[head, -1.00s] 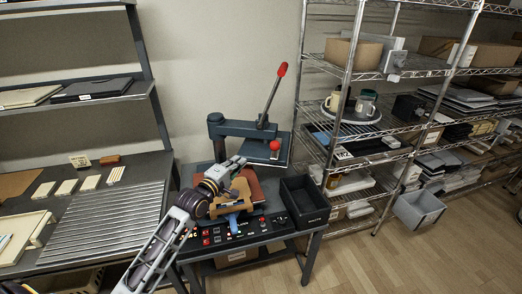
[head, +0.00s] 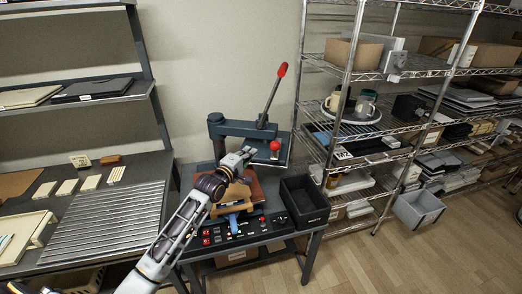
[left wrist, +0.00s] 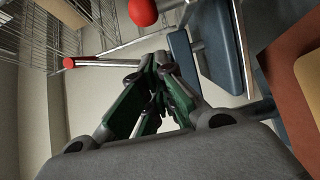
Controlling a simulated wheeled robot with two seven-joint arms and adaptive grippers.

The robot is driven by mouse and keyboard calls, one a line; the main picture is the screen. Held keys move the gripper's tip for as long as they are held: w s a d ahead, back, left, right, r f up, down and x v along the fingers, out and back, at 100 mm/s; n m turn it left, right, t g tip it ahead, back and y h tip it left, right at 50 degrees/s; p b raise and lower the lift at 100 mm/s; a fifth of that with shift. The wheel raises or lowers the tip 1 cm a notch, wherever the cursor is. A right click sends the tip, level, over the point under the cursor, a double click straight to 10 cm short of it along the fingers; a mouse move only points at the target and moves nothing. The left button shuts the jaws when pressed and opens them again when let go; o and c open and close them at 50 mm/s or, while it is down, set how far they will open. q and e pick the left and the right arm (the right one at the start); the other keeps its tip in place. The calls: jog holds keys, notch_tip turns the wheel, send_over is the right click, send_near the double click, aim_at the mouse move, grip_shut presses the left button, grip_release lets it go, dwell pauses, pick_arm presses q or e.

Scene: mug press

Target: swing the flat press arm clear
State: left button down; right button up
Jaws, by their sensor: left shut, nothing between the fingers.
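The press is blue-grey, with a flat swing arm (head: 238,128) at the top. The arm is swung to the right, and its plate (head: 284,158) hangs at the right side. A red ball knob (head: 275,146) stands at the plate's front; it also shows at the top of the left wrist view (left wrist: 143,12). A lever with a red grip (head: 282,70) rises from the arm. My left gripper (head: 249,151) is shut and empty, just left of the knob and apart from it. Its green fingers (left wrist: 158,75) show closed in the left wrist view. My right gripper is out of view.
A brown pad (head: 258,190) lies on the press bed below my left gripper. A dark open bin (head: 304,202) stands to the right, beside a control panel (head: 240,231). A wire rack (head: 345,130) stands close on the right. A bench (head: 110,210) is at the left.

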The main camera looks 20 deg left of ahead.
pick_arm(q)
jog(key=w+d, duration=0.1)
jog(key=w, duration=0.1)
jog(key=w+d, duration=0.2)
jog(key=shift+d+f+p, duration=0.1)
jog(key=shift+d+p, duration=0.2)
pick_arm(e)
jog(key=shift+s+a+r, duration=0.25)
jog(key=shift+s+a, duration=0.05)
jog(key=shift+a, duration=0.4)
pick_arm(q)
jog(key=shift+w, duration=0.15)
jog(key=shift+w, duration=0.1)
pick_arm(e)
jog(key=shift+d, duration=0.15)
